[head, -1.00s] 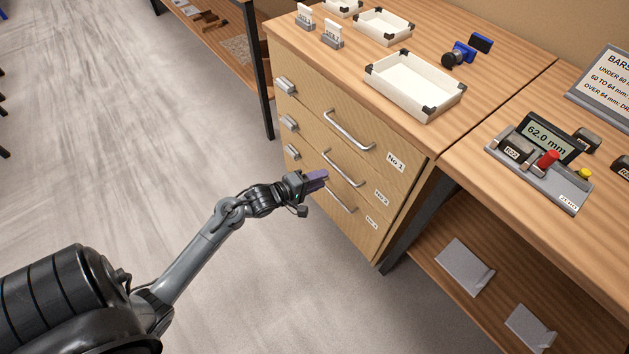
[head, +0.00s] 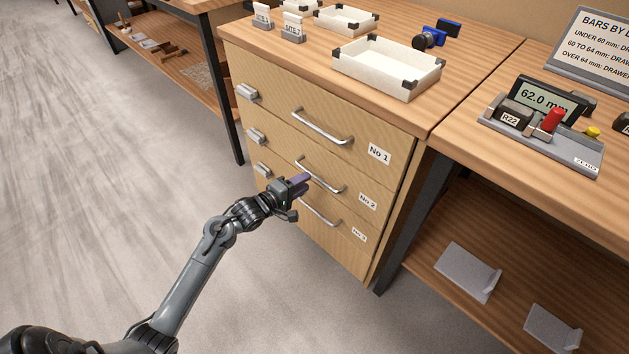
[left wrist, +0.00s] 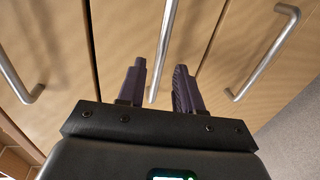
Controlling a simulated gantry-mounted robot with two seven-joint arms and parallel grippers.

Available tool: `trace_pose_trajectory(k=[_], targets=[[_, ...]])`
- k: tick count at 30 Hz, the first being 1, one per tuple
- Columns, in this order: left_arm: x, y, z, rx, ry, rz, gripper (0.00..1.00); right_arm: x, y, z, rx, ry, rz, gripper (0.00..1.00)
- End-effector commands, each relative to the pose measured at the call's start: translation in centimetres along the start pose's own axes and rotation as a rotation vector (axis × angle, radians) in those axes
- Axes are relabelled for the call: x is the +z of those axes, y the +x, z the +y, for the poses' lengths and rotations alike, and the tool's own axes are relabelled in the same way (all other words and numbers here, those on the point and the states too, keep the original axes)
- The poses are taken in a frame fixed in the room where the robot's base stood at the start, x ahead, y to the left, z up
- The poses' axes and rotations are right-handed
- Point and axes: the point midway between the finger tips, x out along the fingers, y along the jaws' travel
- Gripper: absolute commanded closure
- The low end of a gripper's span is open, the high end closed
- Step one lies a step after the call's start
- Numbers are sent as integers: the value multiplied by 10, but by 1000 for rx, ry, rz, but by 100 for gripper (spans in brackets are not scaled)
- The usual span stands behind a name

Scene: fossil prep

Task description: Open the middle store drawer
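The middle store drawer, labelled No 2 (head: 322,201), is shut in the wooden cabinet. Its metal bar handle (head: 330,185) shows in the head view, and in the left wrist view the bar (left wrist: 165,45) runs between the lines of my two fingers. My left gripper (head: 303,182) is at this handle, with purple fingers. In the left wrist view the gripper (left wrist: 160,85) is open, one finger on each side of the bar. I cannot tell whether either finger touches it. My right gripper is in neither view.
Drawer No 1 (head: 270,110) above and drawer No 3 (head: 345,249) below are shut. White trays (head: 388,78) stand on the cabinet top. A gauge reading 62.0 mm (head: 540,100) sits on the right bench. The floor (head: 100,170) before the cabinet is clear.

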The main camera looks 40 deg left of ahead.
Motion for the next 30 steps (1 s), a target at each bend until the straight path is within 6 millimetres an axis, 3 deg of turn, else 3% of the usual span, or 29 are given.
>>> trace_pose_trajectory(k=[3,10,24,30], targets=[[0,21,-4,1,1,0,65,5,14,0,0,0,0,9],[0,48,-3,0,1,0,65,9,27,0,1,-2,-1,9],[0,57,0,-2,1,0,65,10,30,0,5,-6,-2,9],[0,57,0,-1,1,0,94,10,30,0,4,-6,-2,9]])
